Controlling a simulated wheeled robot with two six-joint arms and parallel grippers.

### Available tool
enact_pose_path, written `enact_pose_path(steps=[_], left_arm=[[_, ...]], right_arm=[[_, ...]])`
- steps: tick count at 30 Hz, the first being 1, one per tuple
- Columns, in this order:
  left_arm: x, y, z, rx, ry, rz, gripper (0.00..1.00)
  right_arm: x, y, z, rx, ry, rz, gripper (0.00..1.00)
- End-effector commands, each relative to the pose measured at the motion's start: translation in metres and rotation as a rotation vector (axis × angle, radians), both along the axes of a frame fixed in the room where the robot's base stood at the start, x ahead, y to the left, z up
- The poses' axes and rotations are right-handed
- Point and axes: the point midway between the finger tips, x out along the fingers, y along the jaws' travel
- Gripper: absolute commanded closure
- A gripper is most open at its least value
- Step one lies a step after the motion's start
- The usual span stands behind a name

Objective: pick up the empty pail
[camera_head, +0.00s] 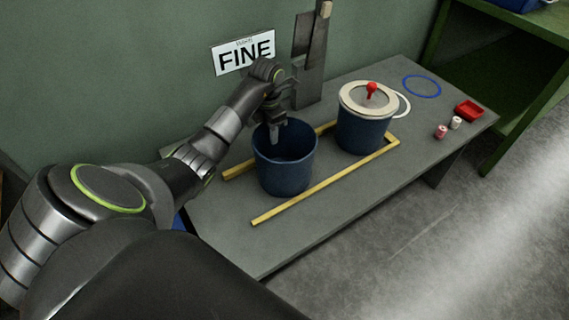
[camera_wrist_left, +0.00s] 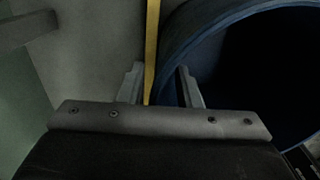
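The empty pail (camera_head: 287,175) is dark blue and open-topped, upright on the grey bench between yellow strips. Its inside looks dark and empty. In the left wrist view the pail (camera_wrist_left: 178,45) fills the upper right, with its rim crossing the space between the fingers. My left gripper (camera_head: 275,132) is at the pail's back-left rim, pointing down. In the wrist view its fingers (camera_wrist_left: 160,72) are apart, one over the pail's inside and one outside the wall. I cannot tell whether either touches it. My right gripper is not in view.
A second blue pail (camera_head: 362,135) with a cream lid and red knob stands to the right. Beyond it are a blue ring (camera_head: 422,86), a red tray (camera_head: 468,110) and small red-and-white pieces (camera_head: 441,132). A wall sign (camera_head: 243,53) and an upright grey post (camera_head: 312,60) stand behind.

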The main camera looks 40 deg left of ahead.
Motion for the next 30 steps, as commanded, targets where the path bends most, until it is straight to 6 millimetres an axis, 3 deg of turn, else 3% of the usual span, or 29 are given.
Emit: enact_pose_path(steps=[5,12,30], left_arm=[[0.0002,-0.0001,-0.0001,0.001,-0.001,0.0,0.69],[0.0002,-0.0001,0.0002,0.001,-0.001,0.0,0.99],[0.0,0.0017,-0.0009,0.006,-0.001,0.004,1.0]], right_arm=[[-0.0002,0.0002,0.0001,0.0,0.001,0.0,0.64],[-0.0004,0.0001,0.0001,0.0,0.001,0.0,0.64],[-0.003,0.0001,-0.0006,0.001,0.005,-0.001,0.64]])
